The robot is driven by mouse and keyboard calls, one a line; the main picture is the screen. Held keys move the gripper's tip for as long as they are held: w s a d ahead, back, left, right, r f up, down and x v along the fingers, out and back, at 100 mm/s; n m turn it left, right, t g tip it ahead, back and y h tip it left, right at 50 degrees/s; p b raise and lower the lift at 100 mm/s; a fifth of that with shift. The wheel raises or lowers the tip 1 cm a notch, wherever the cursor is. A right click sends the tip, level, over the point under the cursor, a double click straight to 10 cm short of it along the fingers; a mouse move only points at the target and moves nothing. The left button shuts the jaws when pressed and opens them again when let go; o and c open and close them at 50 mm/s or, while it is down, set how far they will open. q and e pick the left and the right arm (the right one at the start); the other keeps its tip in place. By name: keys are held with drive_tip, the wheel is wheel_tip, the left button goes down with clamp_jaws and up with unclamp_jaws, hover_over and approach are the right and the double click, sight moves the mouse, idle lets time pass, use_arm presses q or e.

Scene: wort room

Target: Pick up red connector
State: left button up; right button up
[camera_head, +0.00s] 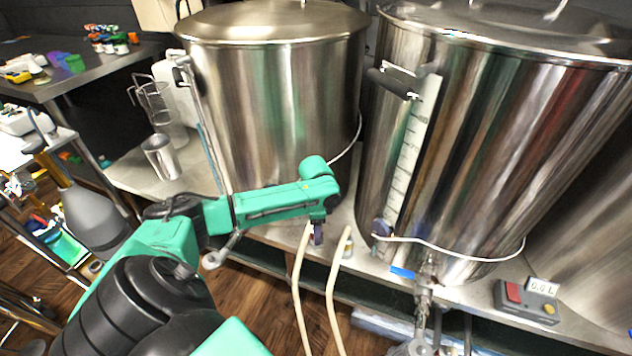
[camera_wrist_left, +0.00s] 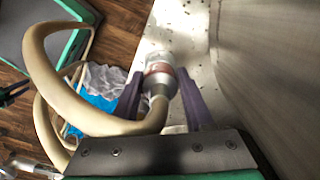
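The red connector (camera_wrist_left: 158,70) is a pale fitting with a reddish band on the end of a cream hose (camera_wrist_left: 55,85). In the left wrist view it lies at the edge of the speckled counter. My left gripper (camera_wrist_left: 160,95) is open, with its two purple fingers on either side of the connector and hose end. The left finger looks close to the connector; a gap shows at the right finger. In the head view my left gripper (camera_head: 317,235) points down at the counter edge beside the hose (camera_head: 298,285), and the connector is mostly hidden there. My right gripper does not show.
Two large steel kettles (camera_head: 275,100) (camera_head: 480,150) stand close behind the gripper. A second hose end (camera_head: 347,245) is just to its right. A control box (camera_head: 527,300) sits at the lower right, and a metal cup (camera_head: 161,157) stands on the counter at left.

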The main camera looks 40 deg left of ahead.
use_arm(q)
clamp_jaws()
wheel_tip(320, 180, up, 20)
drive_tip(key=p, duration=0.3)
drive_tip(key=shift+p, duration=0.35)
drive_tip(key=shift+r, duration=0.1)
wheel_tip(320, 180, up, 4)
drive_tip(key=p, duration=0.6)
drive_tip(key=shift+r+p, duration=0.15)
drive_tip(key=shift+p, duration=0.2)
